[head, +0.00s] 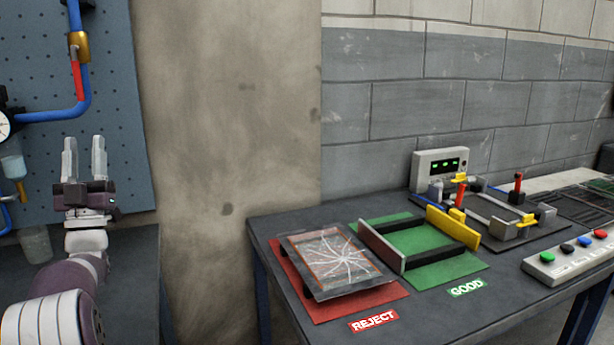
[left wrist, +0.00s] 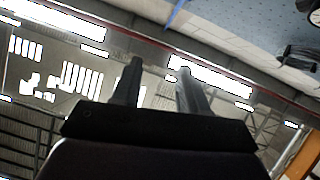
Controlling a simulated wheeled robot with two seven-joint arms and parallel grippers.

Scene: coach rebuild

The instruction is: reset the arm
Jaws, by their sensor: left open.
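My left gripper (head: 84,160) is raised at the left of the head view, its two fingers pointing up and apart with nothing between them. It is in front of the blue pegboard and clear of both tables. In the left wrist view the open fingers (left wrist: 160,75) point toward the ceiling lights and beams, with empty space between them. My right gripper is not in view.
On the right table (head: 285,225), a cracked panel (head: 335,262) in a dark frame lies on the red REJECT mat (head: 290,280). The green GOOD mat (head: 440,272) carries a black, white and yellow frame. A fixture, display box (head: 440,167) and button panel (head: 570,260) stand further right. Blue pipe (head: 85,100) runs up the pegboard (head: 115,60).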

